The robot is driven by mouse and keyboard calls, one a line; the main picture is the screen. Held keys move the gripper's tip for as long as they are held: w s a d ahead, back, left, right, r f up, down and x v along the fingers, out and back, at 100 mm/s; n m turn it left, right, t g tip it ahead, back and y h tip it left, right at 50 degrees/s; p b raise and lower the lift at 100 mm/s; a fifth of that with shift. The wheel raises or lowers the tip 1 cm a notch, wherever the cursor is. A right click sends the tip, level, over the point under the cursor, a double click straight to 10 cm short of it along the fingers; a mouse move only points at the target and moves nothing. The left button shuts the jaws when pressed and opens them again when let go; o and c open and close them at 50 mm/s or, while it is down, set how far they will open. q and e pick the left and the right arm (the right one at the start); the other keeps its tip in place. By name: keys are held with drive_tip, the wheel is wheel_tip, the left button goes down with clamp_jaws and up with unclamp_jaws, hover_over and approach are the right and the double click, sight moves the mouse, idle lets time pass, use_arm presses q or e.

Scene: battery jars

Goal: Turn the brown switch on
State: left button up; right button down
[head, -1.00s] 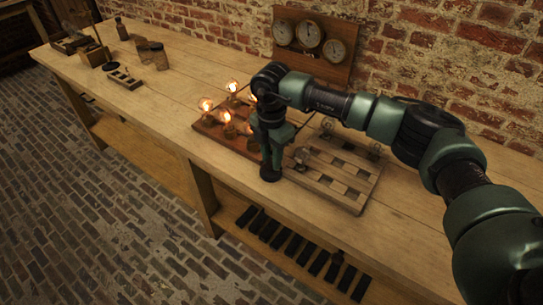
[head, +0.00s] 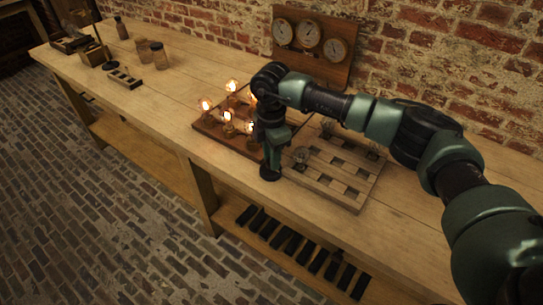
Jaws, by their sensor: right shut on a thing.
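My right gripper (head: 269,173) points down at the front of the bench, between the left board with glowing bulbs and the slatted board to its right. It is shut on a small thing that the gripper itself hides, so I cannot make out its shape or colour. I cannot pick out a brown switch for certain in the head view. Several bulbs (head: 228,117) glow on the reddish-brown board (head: 204,124), partly behind my wrist. My left gripper is not in view.
The slatted board (head: 344,198) carries a few clear, unlit bulbs (head: 302,155). A panel (head: 341,73) with three dials stands at the wall. Several dark bars (head: 292,244) lie on the shelf below.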

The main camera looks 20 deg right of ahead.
drive_tip(key=c, duration=1.1)
unclamp_jaws()
drive_tip(key=shift+c, duration=0.2)
drive_tip(key=shift+r+b, duration=0.5)
drive_tip(key=shift+r, duration=3.45)
